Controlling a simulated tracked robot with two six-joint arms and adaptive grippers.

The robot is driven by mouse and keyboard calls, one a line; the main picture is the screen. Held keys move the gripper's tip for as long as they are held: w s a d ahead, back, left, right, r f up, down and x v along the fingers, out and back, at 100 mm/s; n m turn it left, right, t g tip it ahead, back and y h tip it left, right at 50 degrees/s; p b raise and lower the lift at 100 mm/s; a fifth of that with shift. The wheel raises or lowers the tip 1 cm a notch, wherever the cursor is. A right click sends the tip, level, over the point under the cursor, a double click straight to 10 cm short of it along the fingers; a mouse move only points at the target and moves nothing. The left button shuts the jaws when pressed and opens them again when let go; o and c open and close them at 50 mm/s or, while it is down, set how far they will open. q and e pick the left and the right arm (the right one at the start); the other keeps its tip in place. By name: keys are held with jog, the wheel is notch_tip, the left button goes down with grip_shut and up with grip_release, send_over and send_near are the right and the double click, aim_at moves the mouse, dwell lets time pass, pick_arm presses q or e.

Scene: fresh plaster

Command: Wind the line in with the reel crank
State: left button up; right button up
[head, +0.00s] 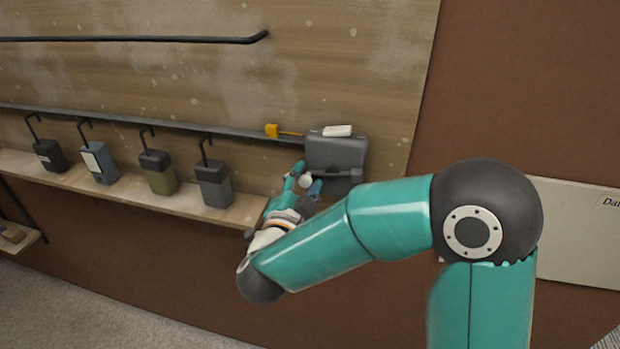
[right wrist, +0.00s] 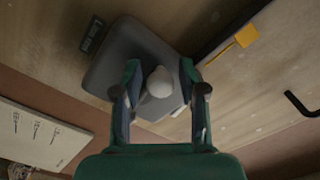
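The grey line reel housing (head: 336,150) is mounted on the wooden board at the right end of the dark rail. It also shows in the right wrist view (right wrist: 108,72). A dark crank arm (head: 342,174) crosses its front, with a pale round knob (head: 305,181) at the left end. My right gripper (head: 303,178) is at the knob. In the right wrist view the pale knob (right wrist: 160,82) lies between the two fingers of the right gripper (right wrist: 160,72), with a gap on each side. The fingers are open. My left gripper is not in view.
A yellow piece (head: 272,130) sits on the rail (head: 150,124) left of the reel. Several dark boxes with hooked handles, one olive (head: 158,180), stand on the wooden ledge (head: 130,192). A pale sign (head: 575,225) is on the brown wall at right.

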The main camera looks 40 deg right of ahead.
grip_shut()
jog(key=shift+f+n+b, duration=0.25)
jog(key=shift+n+b, duration=0.05)
jog(key=shift+f+n, duration=0.1)
jog(key=shift+n, duration=0.6)
jog(key=shift+o, duration=1.6)
grip_release()
jog(key=shift+o, duration=0.2)
